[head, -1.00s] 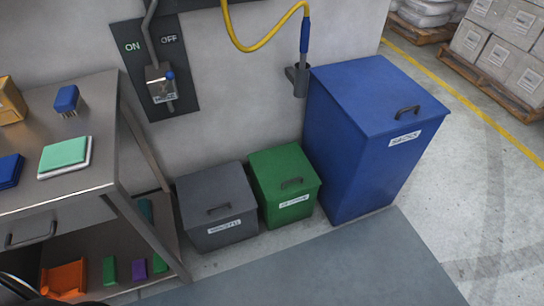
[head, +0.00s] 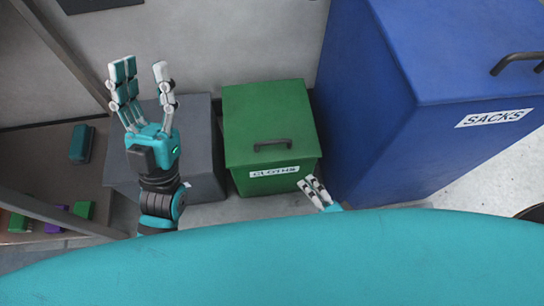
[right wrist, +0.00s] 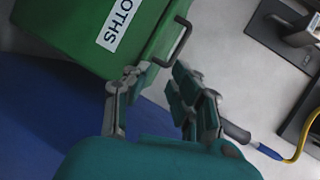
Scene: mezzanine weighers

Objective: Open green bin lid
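The green bin (head: 243,182) stands against the wall, labelled CLOTHS. Its lid (head: 262,108) is closed, with a dark bar handle (head: 272,145) near the front edge. My left gripper (head: 143,78) is open and empty, fingers up, in front of the grey bin and left of the green one. My right gripper (head: 316,190) shows at the green bin's lower right corner, partly hidden by my teal body. In the right wrist view the right gripper (right wrist: 160,74) is open, with the handle (right wrist: 178,42) just beyond its fingertips; I see no grasp on it.
A grey bin (head: 198,120) stands left of the green bin. A tall blue SACKS bin (head: 375,130) stands close on the right. A yellow hose (right wrist: 303,145) shows in the right wrist view.

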